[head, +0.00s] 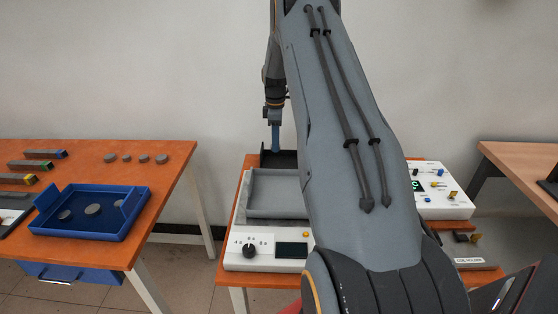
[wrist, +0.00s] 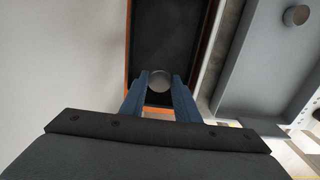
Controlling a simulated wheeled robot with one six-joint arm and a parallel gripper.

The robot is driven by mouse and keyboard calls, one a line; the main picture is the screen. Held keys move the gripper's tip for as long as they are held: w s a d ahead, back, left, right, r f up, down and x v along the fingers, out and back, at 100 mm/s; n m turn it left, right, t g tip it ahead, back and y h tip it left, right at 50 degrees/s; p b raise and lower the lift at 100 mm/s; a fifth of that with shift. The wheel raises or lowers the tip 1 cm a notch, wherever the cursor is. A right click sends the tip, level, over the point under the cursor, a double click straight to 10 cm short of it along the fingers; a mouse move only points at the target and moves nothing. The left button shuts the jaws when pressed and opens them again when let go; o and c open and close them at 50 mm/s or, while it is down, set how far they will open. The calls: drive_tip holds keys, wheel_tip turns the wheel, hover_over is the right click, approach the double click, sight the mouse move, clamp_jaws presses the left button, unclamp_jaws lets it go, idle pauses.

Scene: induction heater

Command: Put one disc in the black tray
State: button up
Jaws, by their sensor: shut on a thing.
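My gripper (wrist: 160,88) is shut on a grey disc (wrist: 160,79), held between its two blue fingertips in the wrist view. Behind the disc is the black tray (wrist: 165,35), so the disc is above or in its near part; the exact height cannot be told. In the head view my gripper (head: 276,150) points down at the black tray (head: 270,159), which stands at the back of the middle table. The disc is too small or hidden to make out there. My arm covers part of that table.
A grey tray (head: 275,210) lies beside the black tray; a round piece (wrist: 297,15) sits in it. A white panel with a knob (head: 265,249) stands in front. A blue tray (head: 88,232) with several discs and a row of small discs (head: 144,158) are on the left table.

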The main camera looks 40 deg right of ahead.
sight(276, 165)
drive_tip(key=shift+f+p, duration=0.9)
drive_tip(key=shift+f, duration=2.65)
drive_tip(key=o, duration=1.1)
drive_tip(key=shift+f, duration=0.15)
